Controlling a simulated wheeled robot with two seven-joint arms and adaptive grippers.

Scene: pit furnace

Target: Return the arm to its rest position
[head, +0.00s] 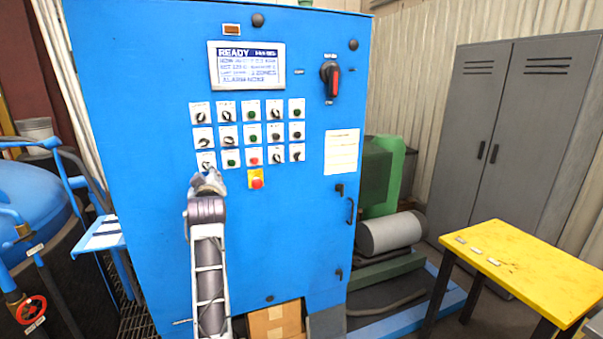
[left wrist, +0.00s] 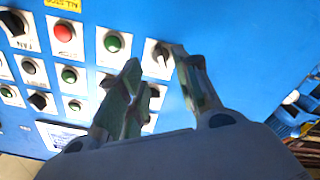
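My left arm rises from the bottom of the head view in front of the blue control cabinet (head: 130,200). My left gripper (head: 207,176) is at the lower left of the button panel, by the bottom-left selector switch (head: 206,158). In the left wrist view, the two fingers of the left gripper (left wrist: 157,62) are apart with nothing held. A black selector knob (left wrist: 160,52) shows between and just beyond the fingertips; I cannot tell whether a finger touches it. My right gripper is in neither view.
The cabinet has a screen (head: 247,66) reading READY, a red-handled switch (head: 330,80) and a red stop button (head: 256,183). A yellow table (head: 520,265) and grey locker (head: 520,130) stand right. A blue vessel (head: 35,205) stands left.

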